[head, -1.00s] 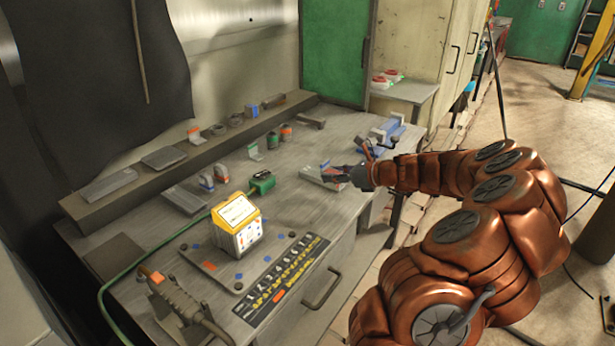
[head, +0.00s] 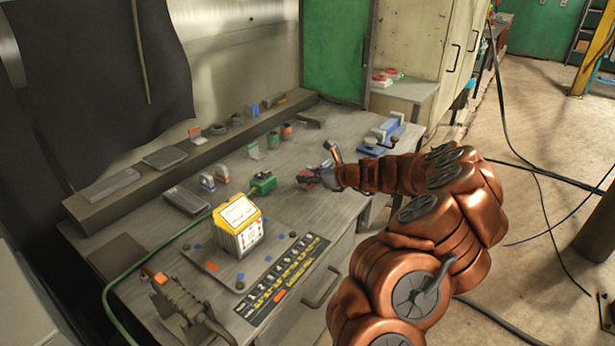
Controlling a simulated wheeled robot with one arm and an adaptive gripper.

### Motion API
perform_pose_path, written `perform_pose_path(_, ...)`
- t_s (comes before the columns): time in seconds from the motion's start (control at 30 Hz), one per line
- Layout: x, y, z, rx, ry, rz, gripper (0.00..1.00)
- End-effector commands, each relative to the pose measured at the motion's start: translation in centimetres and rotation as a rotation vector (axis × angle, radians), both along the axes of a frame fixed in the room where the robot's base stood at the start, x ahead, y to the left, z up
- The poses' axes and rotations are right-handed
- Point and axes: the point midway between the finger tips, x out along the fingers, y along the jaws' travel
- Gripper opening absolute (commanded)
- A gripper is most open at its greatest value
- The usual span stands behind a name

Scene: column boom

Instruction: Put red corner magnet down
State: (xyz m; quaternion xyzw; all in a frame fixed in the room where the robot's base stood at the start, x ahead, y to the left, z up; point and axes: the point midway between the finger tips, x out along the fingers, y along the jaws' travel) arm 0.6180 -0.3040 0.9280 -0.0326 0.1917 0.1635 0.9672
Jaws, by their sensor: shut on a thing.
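My gripper (head: 314,179) is low over the middle right of the grey workbench (head: 335,140), at the end of my copper-coloured arm. It is shut on a small reddish piece, the red corner magnet (head: 306,174), which is mostly hidden by the fingers. I cannot tell whether the magnet touches the bench top.
A yellow-and-white box (head: 238,228) stands at the front left. A green connector (head: 262,183) with a green cable lies left of my gripper. A blue-and-grey vise-like tool (head: 385,137) is behind it on the right. Several small parts line the back ledge (head: 215,143).

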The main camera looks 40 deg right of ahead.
Motion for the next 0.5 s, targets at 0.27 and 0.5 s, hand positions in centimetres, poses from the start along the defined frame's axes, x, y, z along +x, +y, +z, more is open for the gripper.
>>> perform_pose_path(0.27,-0.01,-0.05,-0.37,0.000,-0.001,-0.001,0.00)
perform_pose_path(0.5,-0.02,-0.06,-0.67,0.000,-0.001,-0.002,0.42)
